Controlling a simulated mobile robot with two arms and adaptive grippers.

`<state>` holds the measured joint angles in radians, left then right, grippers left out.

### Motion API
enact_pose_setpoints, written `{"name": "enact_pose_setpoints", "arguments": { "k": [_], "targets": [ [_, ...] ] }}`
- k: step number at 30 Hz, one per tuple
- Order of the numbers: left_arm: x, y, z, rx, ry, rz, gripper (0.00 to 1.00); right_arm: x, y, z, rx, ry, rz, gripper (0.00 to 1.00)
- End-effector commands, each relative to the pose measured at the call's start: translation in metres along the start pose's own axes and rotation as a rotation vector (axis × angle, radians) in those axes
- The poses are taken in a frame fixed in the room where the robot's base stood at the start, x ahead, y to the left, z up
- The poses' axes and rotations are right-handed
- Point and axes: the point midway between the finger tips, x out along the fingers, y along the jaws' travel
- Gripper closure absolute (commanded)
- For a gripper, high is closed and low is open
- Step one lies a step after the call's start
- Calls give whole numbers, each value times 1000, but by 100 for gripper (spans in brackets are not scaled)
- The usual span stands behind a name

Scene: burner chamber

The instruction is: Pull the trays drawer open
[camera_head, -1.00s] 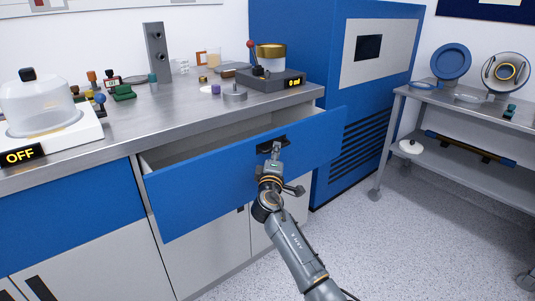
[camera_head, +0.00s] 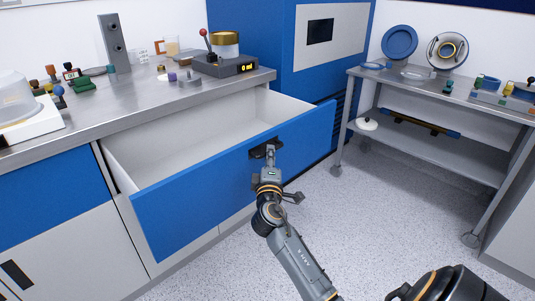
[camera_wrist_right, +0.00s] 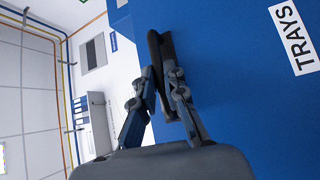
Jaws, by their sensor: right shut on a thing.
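The trays drawer (camera_head: 235,178) has a blue front and pale inner walls. It stands well out from the counter, and the visible inside looks empty. In the right wrist view its blue front (camera_wrist_right: 255,110) carries a white label reading TRAYS (camera_wrist_right: 295,38). My right gripper (camera_head: 268,153) is at the dark handle (camera_head: 257,150) in the drawer's front. In the right wrist view the gripper's fingers (camera_wrist_right: 165,80) are closed around the dark handle bar (camera_wrist_right: 157,50). My left gripper is not in view.
The steel counter (camera_head: 160,103) above holds a grey device (camera_head: 225,66), small coloured items and a clear-covered unit. A blue cabinet stands behind. A metal shelf table (camera_head: 430,150) with plates is at the right. The speckled floor (camera_head: 350,215) before the drawer is clear.

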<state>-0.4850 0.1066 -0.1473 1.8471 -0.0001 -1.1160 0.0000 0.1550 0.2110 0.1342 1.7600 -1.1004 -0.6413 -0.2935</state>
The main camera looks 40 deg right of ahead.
Motion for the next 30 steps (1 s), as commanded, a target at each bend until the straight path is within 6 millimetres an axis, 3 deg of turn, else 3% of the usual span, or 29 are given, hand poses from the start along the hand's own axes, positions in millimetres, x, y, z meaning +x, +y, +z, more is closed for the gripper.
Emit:
{"name": "enact_pose_setpoints", "arguments": {
  "k": [8,9,12,23,30],
  "targets": [
    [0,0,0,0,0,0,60,0,-1,0,1,1,-2,100],
    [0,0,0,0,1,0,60,0,-1,0,1,1,-1,82],
    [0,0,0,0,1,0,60,0,-1,0,1,1,-1,65],
    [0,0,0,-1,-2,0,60,-5,-1,0,1,1,-2,65],
    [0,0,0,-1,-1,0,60,-45,-2,0,3,1,-4,65]
  ]
}}
